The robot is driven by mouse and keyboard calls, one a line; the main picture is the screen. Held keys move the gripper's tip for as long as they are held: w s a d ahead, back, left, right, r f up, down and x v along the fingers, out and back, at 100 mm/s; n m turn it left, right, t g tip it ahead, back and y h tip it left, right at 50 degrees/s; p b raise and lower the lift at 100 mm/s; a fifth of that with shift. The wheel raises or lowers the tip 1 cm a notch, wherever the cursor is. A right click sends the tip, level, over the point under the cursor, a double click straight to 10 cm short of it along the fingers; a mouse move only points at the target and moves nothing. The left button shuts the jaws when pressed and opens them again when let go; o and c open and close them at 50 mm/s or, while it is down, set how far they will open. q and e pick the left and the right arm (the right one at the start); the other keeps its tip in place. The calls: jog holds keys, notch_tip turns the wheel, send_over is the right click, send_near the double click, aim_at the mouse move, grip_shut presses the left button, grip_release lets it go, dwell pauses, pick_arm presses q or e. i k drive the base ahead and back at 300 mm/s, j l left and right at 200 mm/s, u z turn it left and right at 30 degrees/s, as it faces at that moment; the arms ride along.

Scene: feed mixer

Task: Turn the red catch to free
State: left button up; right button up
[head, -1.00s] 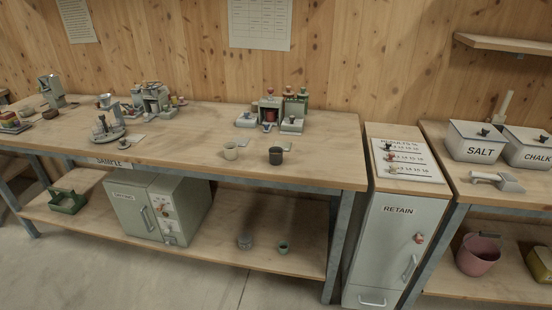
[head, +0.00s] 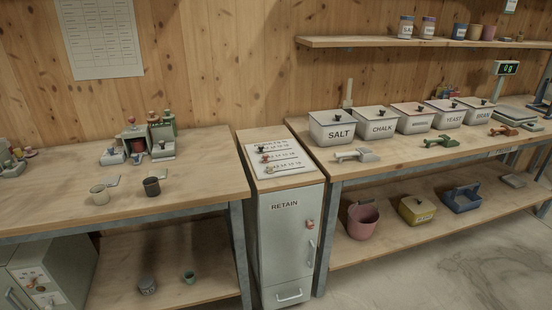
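A small red catch (head: 310,223) is on the front door of the narrow grey RETAIN cabinet (head: 284,245), near the door's right edge. A grey upright handle (head: 311,252) is just below it. The catch is too small to tell which way it is turned. Neither of my grippers shows in the head view.
The RETAIN cabinet stands between the left bench (head: 60,185) and the right bench (head: 400,158). The right bench carries several lidded bins, such as SALT (head: 335,128), and scoops. A pink bucket (head: 362,219) is on its lower shelf. The concrete floor (head: 420,270) at the front right is clear.

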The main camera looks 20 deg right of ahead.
aim_at(309, 225)
jog(key=i+j, duration=0.25)
jog(key=i, duration=0.25)
jog(key=i+j, duration=0.25)
jog(key=i, duration=0.3)
jog(key=i+j, duration=0.3)
jog(key=i, duration=0.2)
jog(key=z, duration=1.3)
